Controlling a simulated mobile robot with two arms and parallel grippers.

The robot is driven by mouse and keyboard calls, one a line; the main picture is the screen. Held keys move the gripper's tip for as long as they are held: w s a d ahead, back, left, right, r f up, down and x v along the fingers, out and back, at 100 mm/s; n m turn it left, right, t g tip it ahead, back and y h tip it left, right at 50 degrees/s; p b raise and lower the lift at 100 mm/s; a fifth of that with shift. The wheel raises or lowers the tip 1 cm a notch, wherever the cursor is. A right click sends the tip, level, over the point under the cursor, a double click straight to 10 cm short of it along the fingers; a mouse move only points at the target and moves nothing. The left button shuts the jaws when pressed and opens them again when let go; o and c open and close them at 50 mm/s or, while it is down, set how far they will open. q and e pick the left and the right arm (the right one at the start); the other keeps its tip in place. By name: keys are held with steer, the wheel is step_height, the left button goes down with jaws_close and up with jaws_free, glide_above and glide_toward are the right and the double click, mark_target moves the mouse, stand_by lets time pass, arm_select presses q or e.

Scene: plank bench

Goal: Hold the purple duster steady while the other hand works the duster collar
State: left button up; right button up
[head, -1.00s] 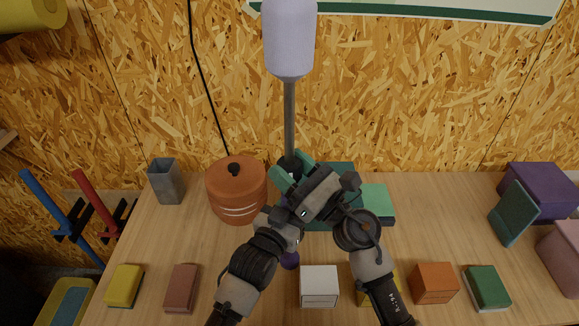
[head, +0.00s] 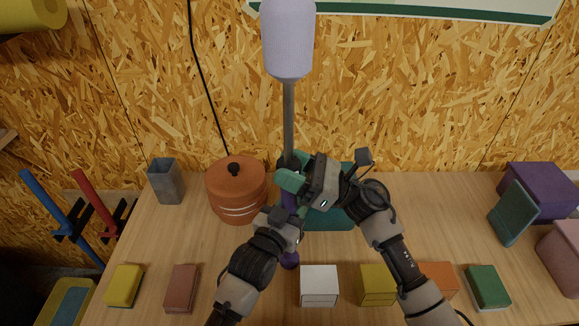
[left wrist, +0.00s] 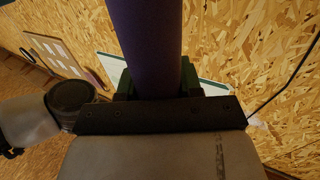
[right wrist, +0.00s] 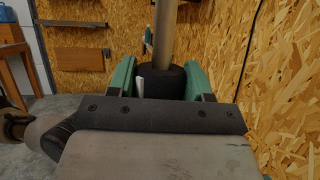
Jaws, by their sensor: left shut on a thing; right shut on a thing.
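The purple duster stands upright, with a pale lavender head (head: 289,40), a grey metal pole (head: 289,115) and a purple handle (head: 289,259). My left gripper (head: 288,214) is shut on the handle; the handle fills the jaws in the left wrist view (left wrist: 147,45). My right gripper (head: 289,178) is just above, shut on the black duster collar (right wrist: 161,82), which sits between its green fingers in the right wrist view. In the head view the right gripper hides most of the collar and part of the handle.
An orange lidded pot (head: 236,190) stands close left of the duster, with a grey cup (head: 166,181) beyond. A teal box (head: 335,218) is behind my right gripper. Small boxes, including a white one (head: 319,285), line the front edge. The bench right of centre is fairly clear.

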arm_select(q)
steer(key=shift+s+f, duration=0.1)
steer(key=shift+f, duration=0.4)
arm_select(e)
steer(key=n+g, duration=0.2)
steer(key=g, duration=0.2)
steer(key=n+g, duration=0.2)
steer(key=g, duration=0.2)
steer(key=n+g+h, duration=0.1)
steer(key=n+g, duration=0.1)
steer(key=g, duration=0.2)
steer(key=shift+s+a+f, duration=0.1)
steer(key=shift+a, duration=0.1)
steer(key=n+g+h, duration=0.2)
steer(key=g, duration=0.1)
steer(key=n+g+h, duration=0.2)
steer(key=g, duration=0.1)
steer(key=shift+g, duration=0.4)
arm_select(q)
steer(key=shift+r, duration=0.1)
arm_select(e)
steer(key=shift+s+n+g+h, duration=0.15)
steer(key=shift+n+g+h, duration=1)
steer(key=shift+h, duration=0.35)
steer(key=o, duration=0.7)
steer(key=shift+o, duration=1.2)
steer(key=shift+d, duration=0.15)
steer(key=shift+w, duration=0.2)
